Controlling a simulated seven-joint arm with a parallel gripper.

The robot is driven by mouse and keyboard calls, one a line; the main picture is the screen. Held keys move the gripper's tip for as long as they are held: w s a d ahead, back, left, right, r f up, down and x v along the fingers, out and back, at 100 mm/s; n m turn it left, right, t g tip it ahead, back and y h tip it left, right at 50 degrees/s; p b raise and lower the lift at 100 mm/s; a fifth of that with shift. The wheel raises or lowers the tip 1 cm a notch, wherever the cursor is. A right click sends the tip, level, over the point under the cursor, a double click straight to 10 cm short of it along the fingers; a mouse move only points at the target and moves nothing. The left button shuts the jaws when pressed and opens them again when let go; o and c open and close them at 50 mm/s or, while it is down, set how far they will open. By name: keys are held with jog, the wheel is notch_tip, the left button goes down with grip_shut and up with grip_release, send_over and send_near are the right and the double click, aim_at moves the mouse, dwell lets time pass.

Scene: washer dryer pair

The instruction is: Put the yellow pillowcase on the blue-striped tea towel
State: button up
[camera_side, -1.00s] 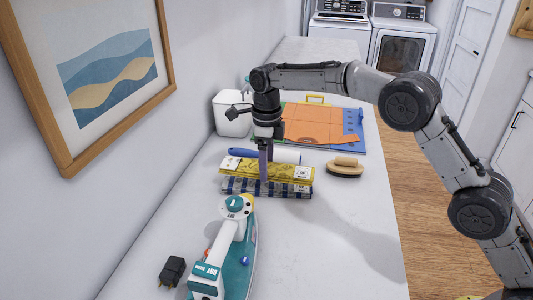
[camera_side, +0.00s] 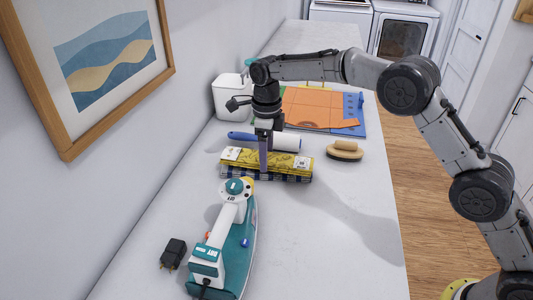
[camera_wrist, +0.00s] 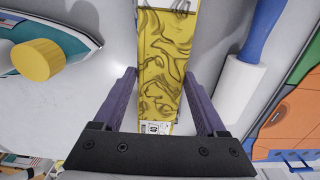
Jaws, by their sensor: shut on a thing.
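The yellow pillowcase (camera_side: 282,164) is a folded, patterned bundle with white label patches at its ends. It lies flat over the blue-striped tea towel (camera_side: 240,174), whose dark blue and white edge shows as a thin strip below it in the side view. They look in contact, though a small gap cannot be ruled out. My gripper (camera_side: 264,166) points down and is shut on the pillowcase near its middle. In the wrist view the purple fingers stand either side of the pillowcase (camera_wrist: 163,50), and the towel is almost wholly hidden beneath.
A teal iron (camera_side: 237,240) stands in front, with a black plug (camera_side: 173,253) to its left. A lint roller (camera_side: 286,141) lies just behind the pillowcase. A wooden brush (camera_side: 345,150) is to the right. An orange and blue board (camera_side: 318,106) and white bin (camera_side: 232,97) are behind.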

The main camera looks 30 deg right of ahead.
jog(key=shift+f, duration=0.8)
dwell(0.6)
jog(key=o, duration=1.4)
jog(key=shift+c, duration=0.2)
